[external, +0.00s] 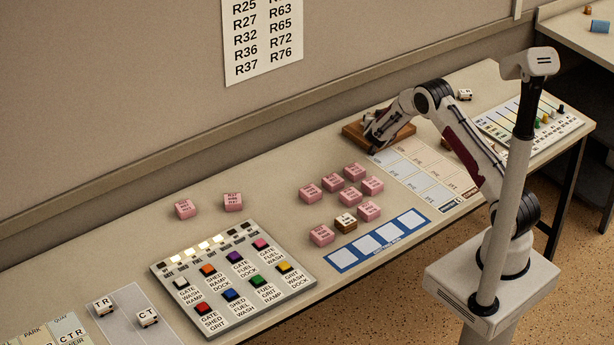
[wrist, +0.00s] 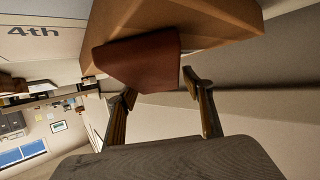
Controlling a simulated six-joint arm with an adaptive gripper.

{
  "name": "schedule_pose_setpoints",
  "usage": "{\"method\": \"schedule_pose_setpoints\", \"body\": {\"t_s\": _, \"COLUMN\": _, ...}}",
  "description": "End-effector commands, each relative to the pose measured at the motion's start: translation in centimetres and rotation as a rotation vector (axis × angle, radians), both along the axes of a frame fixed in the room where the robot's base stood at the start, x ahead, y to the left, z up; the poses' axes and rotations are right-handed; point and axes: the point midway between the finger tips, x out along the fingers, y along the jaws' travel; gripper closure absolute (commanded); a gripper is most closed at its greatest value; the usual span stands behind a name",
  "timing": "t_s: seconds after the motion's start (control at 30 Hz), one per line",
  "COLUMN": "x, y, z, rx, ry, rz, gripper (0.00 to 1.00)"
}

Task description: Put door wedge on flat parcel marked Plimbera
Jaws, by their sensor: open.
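A reddish-brown wedge-shaped block, which looks like the door wedge (wrist: 140,58), is just beyond my fingertips in the wrist view. It overlaps a flat brown parcel (wrist: 222,22); it looks set on or against it, but I cannot tell firm contact. In the external view the parcel (external: 353,132) lies at the table's back, partly hidden by my gripper (external: 377,133). I cannot pick out the wedge clearly there. No Plimbera marking is readable. My gripper (wrist: 158,84) is open, its fingers apart at the wedge's near end, not closed on it.
A pale sheet with a grid (external: 428,172) lies just in front of the parcel. Pink blocks (external: 356,172), a blue-edged strip (external: 378,240) and a button panel (external: 232,278) occupy the table to the left. A slider panel (external: 530,122) is at the right. The wall stands behind.

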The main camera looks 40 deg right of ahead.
Motion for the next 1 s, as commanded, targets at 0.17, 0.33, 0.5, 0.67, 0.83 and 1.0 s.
{"method": "schedule_pose_setpoints", "body": {"t_s": 0.17, "x": -0.1, "y": 0.2, "z": 0.3, "rx": 0.0, "ry": 0.0, "rz": 0.0, "gripper": 0.49}}
{"method": "schedule_pose_setpoints", "body": {"t_s": 0.33, "x": -0.8, "y": 0.9, "z": 0.8, "rx": 0.0, "ry": 0.0, "rz": 0.001, "gripper": 0.49}}
{"method": "schedule_pose_setpoints", "body": {"t_s": 0.5, "x": -1.9, "y": 2.0, "z": 1.4, "rx": 0.001, "ry": -0.001, "rz": 0.002, "gripper": 0.49}}
{"method": "schedule_pose_setpoints", "body": {"t_s": 0.67, "x": -3.1, "y": 3.3, "z": 2.1, "rx": 0.0, "ry": 0.001, "rz": 0.004, "gripper": 0.49}}
{"method": "schedule_pose_setpoints", "body": {"t_s": 0.83, "x": -4.5, "y": 4.7, "z": 3.0, "rx": 0.0, "ry": 0.0, "rz": 0.002, "gripper": 0.49}}
{"method": "schedule_pose_setpoints", "body": {"t_s": 1.0, "x": -6.0, "y": 6.1, "z": 3.8, "rx": 0.0, "ry": 0.0, "rz": 0.001, "gripper": 0.49}}
